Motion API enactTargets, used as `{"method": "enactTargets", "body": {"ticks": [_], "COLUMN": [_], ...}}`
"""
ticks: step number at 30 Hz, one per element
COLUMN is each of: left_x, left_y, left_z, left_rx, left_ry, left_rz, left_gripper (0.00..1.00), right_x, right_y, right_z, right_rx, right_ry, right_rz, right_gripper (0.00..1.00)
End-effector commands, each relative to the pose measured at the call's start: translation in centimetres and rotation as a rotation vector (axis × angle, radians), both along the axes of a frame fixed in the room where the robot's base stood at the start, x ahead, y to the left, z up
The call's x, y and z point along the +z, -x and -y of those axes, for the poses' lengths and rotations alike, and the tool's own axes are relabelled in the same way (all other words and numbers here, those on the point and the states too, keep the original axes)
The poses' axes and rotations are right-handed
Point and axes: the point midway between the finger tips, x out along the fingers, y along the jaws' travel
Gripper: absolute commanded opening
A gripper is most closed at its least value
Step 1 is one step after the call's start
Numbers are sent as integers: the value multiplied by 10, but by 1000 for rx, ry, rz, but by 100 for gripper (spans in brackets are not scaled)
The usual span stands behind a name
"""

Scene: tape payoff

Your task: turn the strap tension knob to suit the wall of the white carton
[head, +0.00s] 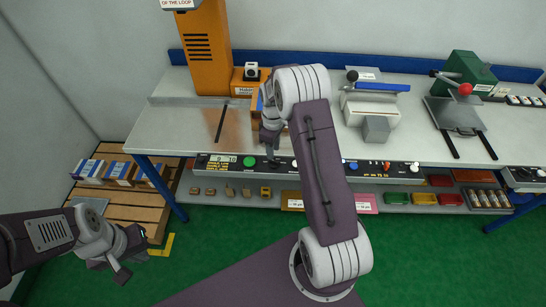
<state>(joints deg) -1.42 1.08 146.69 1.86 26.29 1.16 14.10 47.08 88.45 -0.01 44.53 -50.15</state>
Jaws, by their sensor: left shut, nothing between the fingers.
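A long control panel (228,164) runs along the bench's front edge with a small display, a green button (249,161) and several knobs. Lettering is too small to read, so I cannot tell which is the strap tension knob. My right gripper (272,155) points down at the panel just right of the green button; its fingertips are small and partly hide what is beneath. I cannot tell whether it touches a knob. My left gripper (122,265) is shut and empty, low at the left over the floor. I cannot make out the white carton for certain.
An orange machine (208,50) stands at the back left of the bench. A sealer (370,105) and a green press (468,70) stand to the right. Blue-and-white boxes (120,172) lie on a wooden pallet (120,208). A lower shelf (225,200) holds small parts. My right arm hides mid-bench.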

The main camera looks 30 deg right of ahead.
Motion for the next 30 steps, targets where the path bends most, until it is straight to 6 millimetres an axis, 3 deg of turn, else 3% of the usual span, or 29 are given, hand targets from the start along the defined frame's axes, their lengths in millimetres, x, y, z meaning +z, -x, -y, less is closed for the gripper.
{"method": "enactTargets", "body": {"ticks": [3,9,18,21,22,30], "left_x": [5,8,8,8,8,8], "left_y": [0,0,0,0,0,0], "left_z": [0,0,0,0,0,0], "left_rx": [0,0,0,0,0,0], "left_ry": [0,0,0,0,0,0], "left_rz": [0,0,0,0,0,0], "left_gripper": [0,0,0,0,0,0], "right_x": [-24,-51,-55,-55,-55,-55], "right_y": [1,0,0,0,0,0], "right_z": [0,0,0,0,0,0], "right_rx": [0,-1,-1,-1,-1,-9], "right_ry": [-1,-1,0,0,0,0], "right_rz": [-4,-1,1,1,1,1], "right_gripper": [32,32,32,4,0,0]}}
